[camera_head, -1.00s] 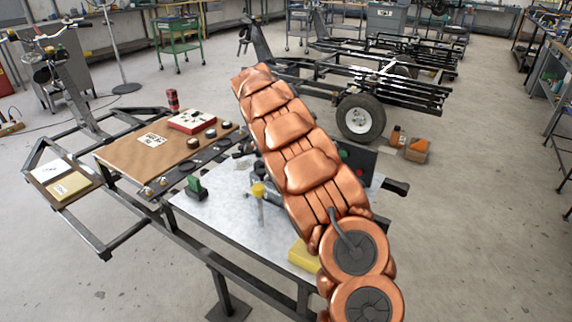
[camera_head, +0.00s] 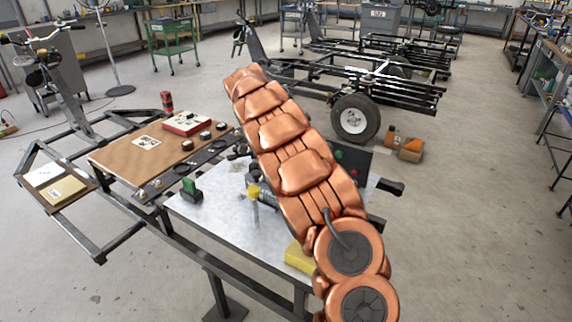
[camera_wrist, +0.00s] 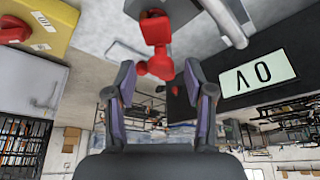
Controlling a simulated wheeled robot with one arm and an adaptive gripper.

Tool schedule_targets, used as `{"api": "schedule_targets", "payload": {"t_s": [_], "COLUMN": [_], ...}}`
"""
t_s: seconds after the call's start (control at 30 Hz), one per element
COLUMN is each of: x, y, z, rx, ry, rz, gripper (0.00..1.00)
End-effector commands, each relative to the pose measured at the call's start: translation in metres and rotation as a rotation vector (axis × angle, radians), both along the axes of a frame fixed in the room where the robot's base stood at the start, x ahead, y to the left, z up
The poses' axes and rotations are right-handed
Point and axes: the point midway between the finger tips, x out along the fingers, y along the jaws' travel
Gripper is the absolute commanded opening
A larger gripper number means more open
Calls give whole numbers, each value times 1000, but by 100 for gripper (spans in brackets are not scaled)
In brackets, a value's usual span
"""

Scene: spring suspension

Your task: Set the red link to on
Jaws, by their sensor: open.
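The red link (camera_wrist: 156,38) shows at the top middle of the wrist view, a red part with a rounded knob at its lower end. My gripper (camera_wrist: 159,70) is open, its two fingers spread on either side of the knob in the picture. I cannot tell whether they touch it. A pale label (camera_wrist: 258,76) with large dark characters, seen upside down, is on a dark surface to the right. In the head view my copper-coloured arm hides the gripper and the red link.
In the wrist view, a yellow block with a red knob (camera_wrist: 14,30) is at upper left, and a grey rod (camera_wrist: 224,20) stands close to the right finger. In the head view, the metal table (camera_head: 225,225) holds a green part (camera_head: 190,190) and a yellow block (camera_head: 299,257).

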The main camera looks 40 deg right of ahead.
Motion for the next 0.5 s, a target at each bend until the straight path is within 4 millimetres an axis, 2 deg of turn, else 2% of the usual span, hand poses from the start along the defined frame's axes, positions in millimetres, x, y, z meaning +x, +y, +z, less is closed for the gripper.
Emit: {"api": "schedule_targets", "payload": {"t_s": [0.5], "x": [13], "y": [25], "z": [66], "rx": [-1], "ry": [-4], "rz": [4], "gripper": [54]}}
